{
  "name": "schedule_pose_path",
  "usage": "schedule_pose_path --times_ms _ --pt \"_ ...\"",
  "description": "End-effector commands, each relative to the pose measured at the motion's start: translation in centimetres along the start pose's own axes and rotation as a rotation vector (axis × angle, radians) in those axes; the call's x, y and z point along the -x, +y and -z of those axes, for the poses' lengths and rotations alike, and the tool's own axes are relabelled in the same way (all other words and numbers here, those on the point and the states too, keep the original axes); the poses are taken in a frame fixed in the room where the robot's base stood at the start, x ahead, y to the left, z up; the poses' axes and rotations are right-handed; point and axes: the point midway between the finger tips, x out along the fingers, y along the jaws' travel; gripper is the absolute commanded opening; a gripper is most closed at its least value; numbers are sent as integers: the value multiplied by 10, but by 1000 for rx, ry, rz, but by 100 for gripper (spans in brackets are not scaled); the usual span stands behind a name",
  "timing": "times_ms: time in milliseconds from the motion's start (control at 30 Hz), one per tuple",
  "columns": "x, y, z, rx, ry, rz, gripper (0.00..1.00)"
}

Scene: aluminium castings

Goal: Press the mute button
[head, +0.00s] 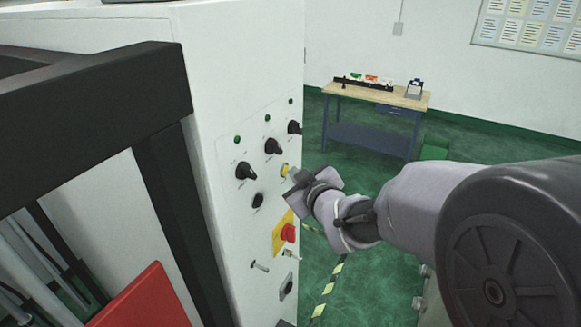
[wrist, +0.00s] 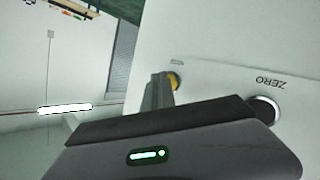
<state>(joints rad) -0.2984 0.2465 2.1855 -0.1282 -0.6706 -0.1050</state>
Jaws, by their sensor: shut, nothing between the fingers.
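A yellow button (head: 285,170) sits on the white cabinet's control panel (head: 228,160), in the upper right part; its label is too small to read. In the wrist view the yellow button (wrist: 174,80) shows partly behind the fingers. My gripper (head: 291,193) is shut and empty, its tips close to the panel beside the yellow button. In the wrist view the shut fingers (wrist: 159,78) overlap the button's left side. I cannot tell whether they touch it.
Black knobs (head: 245,171) surround the yellow button, and a red emergency stop (head: 288,233) on a yellow plate is below. The wrist view shows a dark button (wrist: 265,109) by the label ZERO. A black frame (head: 95,85) stands at left; a workbench (head: 372,95) stands behind.

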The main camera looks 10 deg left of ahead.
Motion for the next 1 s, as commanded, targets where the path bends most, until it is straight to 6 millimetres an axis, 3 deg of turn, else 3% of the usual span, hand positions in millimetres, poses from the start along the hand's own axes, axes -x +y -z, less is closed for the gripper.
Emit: schedule_pose_path --times_ms 567,1000 --pt "11 8 -8 0 0 -1 0" --pt "41 30 -30 0 -1 -3 0"
